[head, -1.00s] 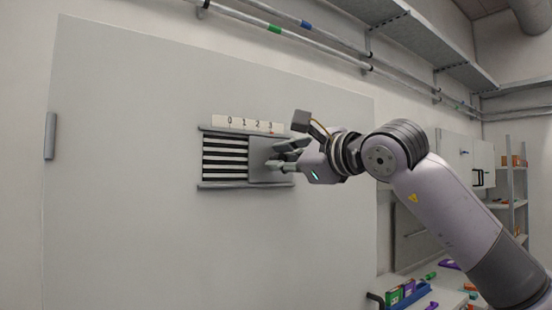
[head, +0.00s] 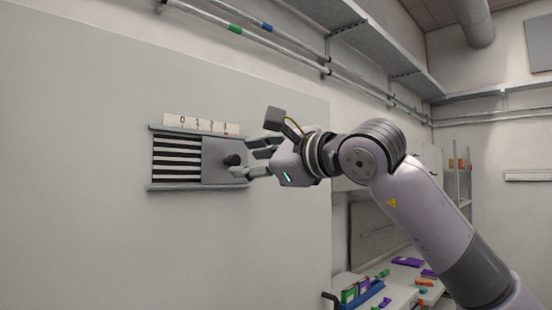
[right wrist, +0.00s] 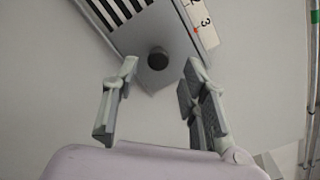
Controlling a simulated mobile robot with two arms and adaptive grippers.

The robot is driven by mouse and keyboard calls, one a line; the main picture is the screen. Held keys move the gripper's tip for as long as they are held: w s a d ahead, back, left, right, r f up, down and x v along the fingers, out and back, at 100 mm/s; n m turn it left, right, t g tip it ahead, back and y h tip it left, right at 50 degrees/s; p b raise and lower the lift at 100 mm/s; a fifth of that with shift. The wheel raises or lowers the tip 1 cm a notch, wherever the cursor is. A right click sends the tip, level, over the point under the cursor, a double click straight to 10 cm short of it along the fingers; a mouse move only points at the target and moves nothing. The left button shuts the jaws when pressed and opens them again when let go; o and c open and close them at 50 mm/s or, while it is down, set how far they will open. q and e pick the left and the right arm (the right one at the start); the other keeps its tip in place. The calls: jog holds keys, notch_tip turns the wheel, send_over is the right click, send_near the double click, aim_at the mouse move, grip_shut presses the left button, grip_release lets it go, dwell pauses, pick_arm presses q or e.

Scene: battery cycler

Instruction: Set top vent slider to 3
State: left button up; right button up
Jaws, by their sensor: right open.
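The vent (head: 176,158) is on a large grey panel, its dark slats bare on the left. The slider plate (head: 215,168) covers its right part, and a dark round knob (head: 231,160) stands out from it. A white number scale (head: 200,125) runs above; in the right wrist view a red mark (right wrist: 196,30) shows beside the 3. My right gripper (head: 248,160) is open and empty, just right of the knob. In the right wrist view the knob (right wrist: 158,58) lies beyond and between the parted fingertips (right wrist: 158,70), apart from both. My left gripper is out of view.
Pipes (head: 240,35) and a shelf (head: 360,45) run above the panel. A bench (head: 400,295) with a blue bin (head: 362,295) and coloured items stands at the lower right. The panel around the vent is clear.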

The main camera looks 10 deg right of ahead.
jog(key=v, duration=0.8)
jog(key=shift+s+d, duration=0.1)
jog(key=shift+d, duration=0.05)
